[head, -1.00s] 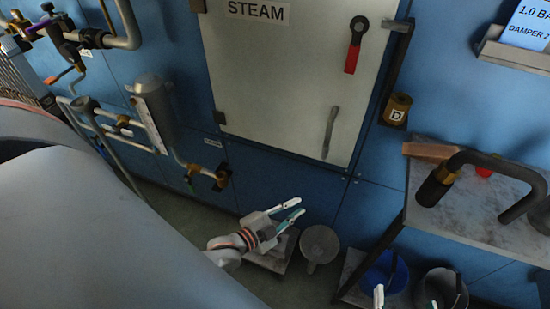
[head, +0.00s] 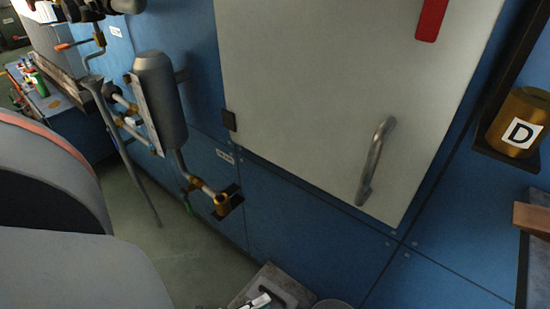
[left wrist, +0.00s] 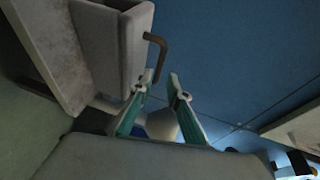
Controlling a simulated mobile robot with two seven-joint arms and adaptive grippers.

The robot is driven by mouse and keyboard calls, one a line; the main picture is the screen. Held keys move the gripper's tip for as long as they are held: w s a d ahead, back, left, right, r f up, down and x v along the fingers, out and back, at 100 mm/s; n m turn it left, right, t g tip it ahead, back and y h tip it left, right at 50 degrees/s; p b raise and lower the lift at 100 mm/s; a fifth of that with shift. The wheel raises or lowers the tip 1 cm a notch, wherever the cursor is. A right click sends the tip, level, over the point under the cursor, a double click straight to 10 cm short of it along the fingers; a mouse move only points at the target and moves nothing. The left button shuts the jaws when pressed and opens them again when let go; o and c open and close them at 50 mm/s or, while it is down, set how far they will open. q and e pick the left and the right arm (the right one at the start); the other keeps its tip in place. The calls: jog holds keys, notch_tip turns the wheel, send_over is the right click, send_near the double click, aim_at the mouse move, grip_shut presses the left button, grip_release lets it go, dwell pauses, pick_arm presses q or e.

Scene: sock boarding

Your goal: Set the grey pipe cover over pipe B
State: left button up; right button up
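In the left wrist view a grey trough-like piece (left wrist: 105,45) with a dark bent handle (left wrist: 158,52) lies just beyond my left gripper (left wrist: 160,75). It may be the grey pipe cover; no label shows. In the head view only part of my left gripper (head: 262,300) shows at the bottom edge, by a low grey block (head: 270,279). No letter B is readable. A brass-ended pipe (head: 222,204) stands out from the blue wall. My right gripper is out of view.
A grey cylinder (head: 160,100) with pipes hangs on the blue wall, left of a pale door (head: 330,90) with a metal handle (head: 376,160). A brass canister marked D (head: 515,122) sits on a bracket. Open green floor (head: 170,250) lies at lower left.

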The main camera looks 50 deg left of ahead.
aim_at(275, 296)
pick_arm(q)
jog(key=w, duration=0.1)
jog(key=w+f+b, duration=0.1)
jog(key=w, duration=0.2)
jog(key=shift+f, duration=0.25)
jog(key=shift+w+d+b, duration=0.1)
jog(key=shift+w+b, duration=0.2)
jog(key=shift+w, duration=0.4)
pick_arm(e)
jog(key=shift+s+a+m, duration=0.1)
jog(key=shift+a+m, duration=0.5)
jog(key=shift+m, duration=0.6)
pick_arm(q)
jog(key=shift+r, duration=0.1)
grip_shut()
